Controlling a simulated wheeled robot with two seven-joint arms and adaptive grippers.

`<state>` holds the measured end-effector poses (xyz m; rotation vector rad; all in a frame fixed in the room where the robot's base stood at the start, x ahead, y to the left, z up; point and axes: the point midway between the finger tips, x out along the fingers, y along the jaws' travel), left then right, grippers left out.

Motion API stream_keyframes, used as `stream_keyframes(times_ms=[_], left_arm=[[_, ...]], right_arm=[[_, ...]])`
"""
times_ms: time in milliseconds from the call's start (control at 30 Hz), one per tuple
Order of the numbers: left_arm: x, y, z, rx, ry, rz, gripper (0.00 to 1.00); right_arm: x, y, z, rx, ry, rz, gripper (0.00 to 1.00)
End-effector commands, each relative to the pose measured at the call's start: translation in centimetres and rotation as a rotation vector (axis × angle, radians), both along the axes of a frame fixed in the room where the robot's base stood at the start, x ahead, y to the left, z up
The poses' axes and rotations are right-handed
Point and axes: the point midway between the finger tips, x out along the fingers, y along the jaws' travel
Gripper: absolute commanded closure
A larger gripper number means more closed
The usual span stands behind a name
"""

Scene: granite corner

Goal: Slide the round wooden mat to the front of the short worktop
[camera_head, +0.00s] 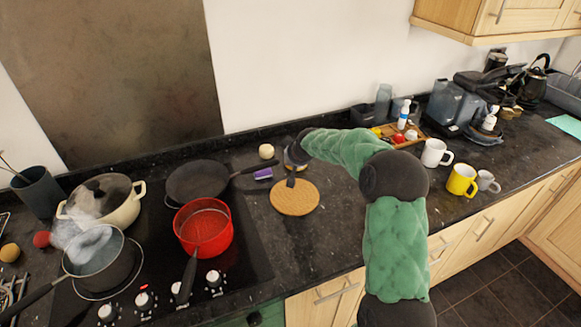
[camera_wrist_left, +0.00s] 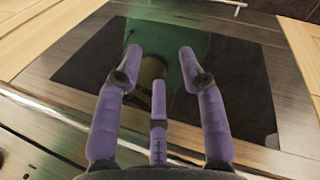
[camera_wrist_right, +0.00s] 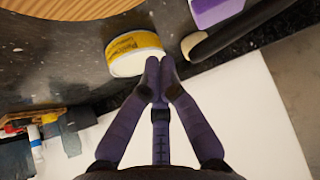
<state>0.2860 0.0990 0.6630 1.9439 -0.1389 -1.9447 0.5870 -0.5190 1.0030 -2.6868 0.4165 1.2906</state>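The round wooden mat (camera_head: 295,197) lies flat on the dark worktop, right of the hob. Part of it also shows at the top left of the right wrist view (camera_wrist_right: 70,7). My right gripper (camera_wrist_right: 160,72) is shut with its fingertips together, holding nothing that I can see. It is behind the mat, on the wall side. A tin with a yellow label (camera_wrist_right: 135,52) stands between the fingertips and the mat; whether the fingers touch it is unclear. My left gripper (camera_wrist_left: 158,60) is open and empty in front of a dark glossy panel; it is outside the head view.
A purple block (camera_head: 263,174) and the black pan's handle (camera_head: 255,168) lie left of the mat. A red pot (camera_head: 205,228) stands on the hob. White (camera_head: 435,153) and yellow (camera_head: 462,180) mugs stand to the right. Worktop before the mat is clear.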

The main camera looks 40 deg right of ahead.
Motion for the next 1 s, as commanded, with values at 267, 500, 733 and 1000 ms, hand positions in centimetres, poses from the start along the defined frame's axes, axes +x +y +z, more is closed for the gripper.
stream_keyframes(times_ms=[267, 500, 733, 1000], left_arm=[[0.0, 0.0, -1.4, 0.000, 0.000, 0.000, 0.60], [0.0, 0.0, -2.1, 0.000, 0.000, 0.000, 0.60], [0.0, 0.0, -2.7, 0.000, 0.000, 0.000, 0.60], [0.0, 0.0, -3.3, 0.000, 0.000, 0.000, 0.60]], right_arm=[[2.8, -0.9, -4.0, 0.001, 0.002, 0.001, 1.00], [4.5, -1.4, -6.3, 0.001, 0.001, 0.001, 1.00], [3.0, -1.0, -6.3, 0.001, 0.000, -0.001, 1.00], [1.2, -0.4, -6.3, 0.001, 0.000, -0.001, 1.00]])
